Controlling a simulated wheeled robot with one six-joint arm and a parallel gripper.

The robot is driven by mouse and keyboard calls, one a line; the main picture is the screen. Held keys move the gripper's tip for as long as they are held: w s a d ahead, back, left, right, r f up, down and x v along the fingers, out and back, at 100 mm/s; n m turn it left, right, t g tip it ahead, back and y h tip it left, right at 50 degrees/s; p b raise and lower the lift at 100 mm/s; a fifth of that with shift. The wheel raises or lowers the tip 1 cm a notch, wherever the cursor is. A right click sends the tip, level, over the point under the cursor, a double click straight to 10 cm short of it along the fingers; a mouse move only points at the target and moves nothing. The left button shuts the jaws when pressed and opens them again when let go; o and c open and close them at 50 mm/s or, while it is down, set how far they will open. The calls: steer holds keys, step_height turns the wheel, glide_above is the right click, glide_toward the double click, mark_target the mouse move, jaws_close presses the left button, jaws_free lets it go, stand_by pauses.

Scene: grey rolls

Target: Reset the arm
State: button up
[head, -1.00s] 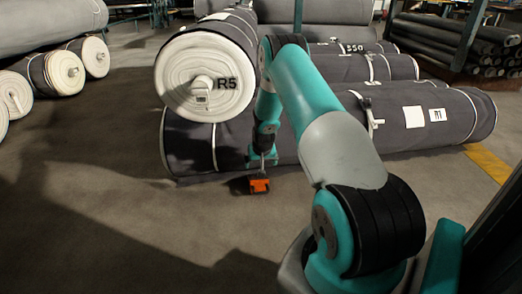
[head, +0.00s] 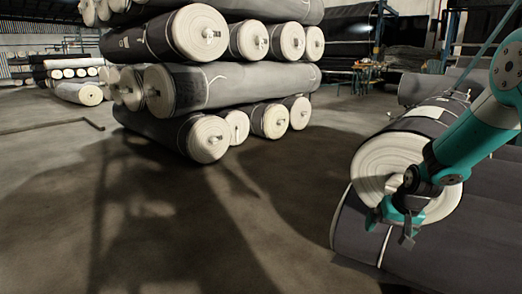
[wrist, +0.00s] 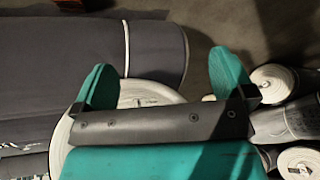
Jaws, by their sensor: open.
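My gripper (head: 390,222) hangs at the end of my teal arm at the right of the head view. It is in front of the pale round end of a large grey roll (head: 372,163); I cannot tell whether it touches the roll. In the wrist view, the two teal fingers of my gripper (wrist: 165,82) stand wide apart with nothing between them. The pale roll end (wrist: 140,92) shows behind and between them.
A tall stack of grey rolls (head: 235,86) stands at the left and centre back. Another grey roll (head: 430,225) lies below the one by my gripper. A red thing (wrist: 55,3) shows at the wrist view's top edge. The floor (head: 190,235) between is clear.

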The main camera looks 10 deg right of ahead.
steer(key=s+a+r+n+g+y+p, duration=0.1)
steer(key=s+a+r+n+p, duration=0.2)
steer(key=s+a+r, duration=0.45)
steer(key=s+a+r+n+y+p, duration=0.2)
steer(key=s+a+r+p, duration=0.15)
steer(key=a+r, duration=0.75)
steer(key=s+a+r+n+g+p, duration=0.1)
steer(key=s+a+r+n+p, duration=0.25)
steer(key=s, duration=0.55)
steer(key=s+a+r+n+g+p, duration=0.1)
steer(key=s+a+r+n+g, duration=0.1)
steer(key=s+a+r, duration=0.5)
steer(key=s+a+p+v, duration=0.1)
steer(key=a+p+v, duration=0.1)
steer(key=p+v, duration=1)
steer(key=s+a+r+p+v, duration=0.1)
steer(key=a+p+v, duration=0.2)
steer(key=p+v, duration=0.9)
steer(key=s+a+r+p+v, duration=0.1)
steer(key=a+p+v, duration=0.1)
steer(key=p+v, duration=1)
steer(key=shift+a+y+p, duration=0.25)
steer(key=shift+y+p, duration=0.15)
steer(key=shift+p, duration=0.15)
steer(key=shift+s+r, duration=0.1)
steer(key=shift+r, duration=0.05)
